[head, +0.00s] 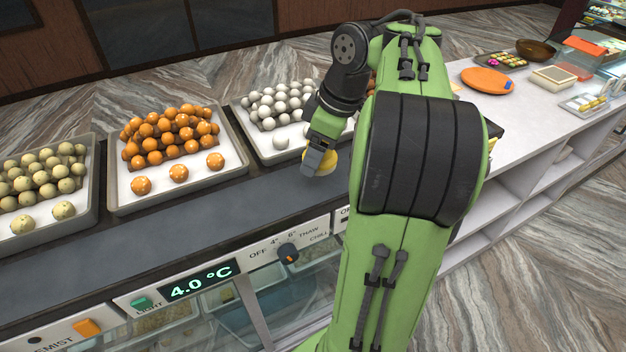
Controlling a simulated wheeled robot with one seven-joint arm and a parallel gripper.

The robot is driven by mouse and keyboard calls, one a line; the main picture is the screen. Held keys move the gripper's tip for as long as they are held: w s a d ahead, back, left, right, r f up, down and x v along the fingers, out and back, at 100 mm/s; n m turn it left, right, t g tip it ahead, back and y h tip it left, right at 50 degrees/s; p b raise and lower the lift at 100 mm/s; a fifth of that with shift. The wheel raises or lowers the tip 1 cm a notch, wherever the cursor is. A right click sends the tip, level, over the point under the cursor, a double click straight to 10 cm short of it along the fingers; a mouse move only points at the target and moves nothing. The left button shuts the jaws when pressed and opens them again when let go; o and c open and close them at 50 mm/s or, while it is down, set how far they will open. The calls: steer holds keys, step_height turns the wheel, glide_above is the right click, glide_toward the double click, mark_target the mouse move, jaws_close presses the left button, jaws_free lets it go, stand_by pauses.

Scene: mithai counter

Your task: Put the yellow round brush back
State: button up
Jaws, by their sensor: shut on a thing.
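My gripper (318,158) is over the dark counter ledge, in front of the tray of white sweets. It is shut on a yellow round thing, which I take to be the yellow round brush (322,163). Only part of the brush shows, since my gripper and arm cover the rest. I cannot tell whether the brush touches the ledge or is held just above it. No holder for the brush can be made out.
Trays of greenish sweets (92,205), orange sweets (243,172) and white sweets (237,106) line the counter at left. A control panel with a knob (288,252) runs below. At right, a white counter (512,125) bears an orange disc (487,80) and a brown bowl (536,49).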

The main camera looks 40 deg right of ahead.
mark_target(335, 159)
steer(key=f+b, duration=0.1)
steer(key=f, duration=0.1)
steer(key=f+b, duration=0.1)
steer(key=f, duration=0.1)
steer(key=shift+a+b, duration=0.25)
steer(key=shift+b, duration=0.1)
steer(key=shift+d+r, duration=0.1)
steer(key=shift+r, duration=0.05)
steer(key=shift+f, duration=0.2)
steer(key=o, duration=1.1)
steer(key=p+v, duration=1)
steer(key=v, duration=0.2)
steer(key=shift+r, duration=0.3)
